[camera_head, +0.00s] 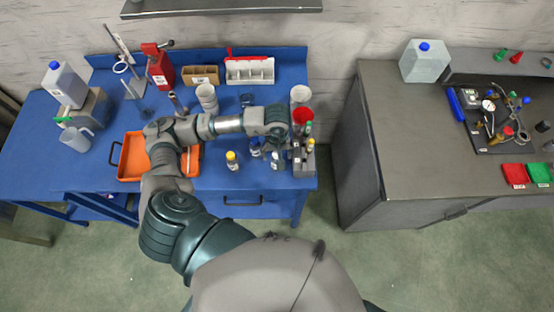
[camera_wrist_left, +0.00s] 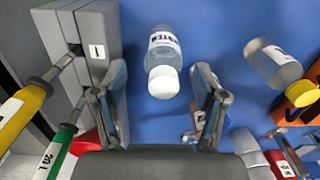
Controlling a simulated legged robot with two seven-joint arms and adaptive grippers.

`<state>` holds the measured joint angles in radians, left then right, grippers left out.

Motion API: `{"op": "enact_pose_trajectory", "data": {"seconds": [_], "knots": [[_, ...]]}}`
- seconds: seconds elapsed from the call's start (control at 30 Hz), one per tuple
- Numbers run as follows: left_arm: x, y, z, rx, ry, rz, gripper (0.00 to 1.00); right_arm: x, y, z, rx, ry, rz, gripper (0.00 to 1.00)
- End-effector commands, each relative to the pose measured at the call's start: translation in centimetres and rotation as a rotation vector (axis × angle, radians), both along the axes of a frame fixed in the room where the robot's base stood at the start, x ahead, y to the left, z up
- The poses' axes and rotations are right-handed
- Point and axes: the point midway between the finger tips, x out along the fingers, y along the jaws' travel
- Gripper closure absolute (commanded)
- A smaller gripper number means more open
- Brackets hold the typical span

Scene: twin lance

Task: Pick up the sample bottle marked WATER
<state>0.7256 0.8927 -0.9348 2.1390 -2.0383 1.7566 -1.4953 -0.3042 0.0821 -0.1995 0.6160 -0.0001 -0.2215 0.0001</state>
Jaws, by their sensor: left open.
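The clear sample bottle with a white cap and a partly visible label ending in "TER" (camera_wrist_left: 164,48) stands upright on the blue bench. In the head view this bottle (camera_head: 276,161) seems to stand just left of the pipette rack. My left gripper (camera_wrist_left: 160,82) is open, with one finger on each side of the bottle's cap end in the wrist view. I see no clear contact. In the head view my left gripper (camera_head: 276,136) is above the bench, by the bottle. My right gripper is out of view.
A grey rack with pipettes (camera_head: 304,158) stands close beside the bottle. A yellow-capped bottle (camera_head: 232,161) stands to the left. An orange tray (camera_head: 130,160) lies under my arm. A grey bench (camera_head: 390,130) is at right.

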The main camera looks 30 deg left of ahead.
Motion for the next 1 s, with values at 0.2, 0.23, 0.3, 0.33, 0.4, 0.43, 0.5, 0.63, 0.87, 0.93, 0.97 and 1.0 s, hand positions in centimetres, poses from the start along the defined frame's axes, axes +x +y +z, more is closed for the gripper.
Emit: {"op": "enact_pose_trajectory", "data": {"seconds": [0.2, 0.23, 0.3, 0.33, 0.4, 0.43, 0.5, 0.63, 0.87, 0.93, 0.97, 1.0], "knots": [[-0.3, 0.1, -2.0, 0.0, 0.005, 0.0, 0.28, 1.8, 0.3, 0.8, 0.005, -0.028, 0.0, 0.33], [-0.3, 0.1, -2.4, 0.001, 0.004, 0.001, 0.28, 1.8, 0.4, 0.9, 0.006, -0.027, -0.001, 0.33], [-0.3, 0.0, -3.6, 0.0, 0.005, 0.001, 0.28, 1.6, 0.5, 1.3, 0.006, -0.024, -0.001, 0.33], [-0.3, 0.0, -4.1, -0.001, 0.004, 0.0, 0.28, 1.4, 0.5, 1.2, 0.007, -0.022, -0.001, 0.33], [-0.2, 0.0, -5.0, 0.0, 0.002, 0.0, 0.28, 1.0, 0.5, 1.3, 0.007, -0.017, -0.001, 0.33], [-0.2, 0.0, -5.2, 0.0, 0.003, 0.001, 0.28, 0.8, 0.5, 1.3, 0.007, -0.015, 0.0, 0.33], [-0.2, 0.0, -5.6, 0.0, 0.002, 0.0, 0.28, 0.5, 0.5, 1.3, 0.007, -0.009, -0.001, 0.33], [-0.2, 0.0, -5.7, 0.0, 0.0, -0.001, 0.28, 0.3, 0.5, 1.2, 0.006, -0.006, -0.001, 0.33], [-0.2, 0.0, -5.6, -0.001, 0.001, -0.001, 0.68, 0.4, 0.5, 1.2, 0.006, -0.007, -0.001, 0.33], [-0.2, 0.0, -5.6, -0.001, 0.001, -0.001, 0.85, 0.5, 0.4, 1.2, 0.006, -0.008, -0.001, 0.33], [-0.2, 0.0, -5.6, -0.001, 0.001, -0.001, 0.93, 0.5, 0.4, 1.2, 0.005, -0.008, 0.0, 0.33], [-0.2, 0.0, -5.6, -0.001, 0.001, 0.0, 0.96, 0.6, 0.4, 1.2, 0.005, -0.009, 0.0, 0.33]]}}
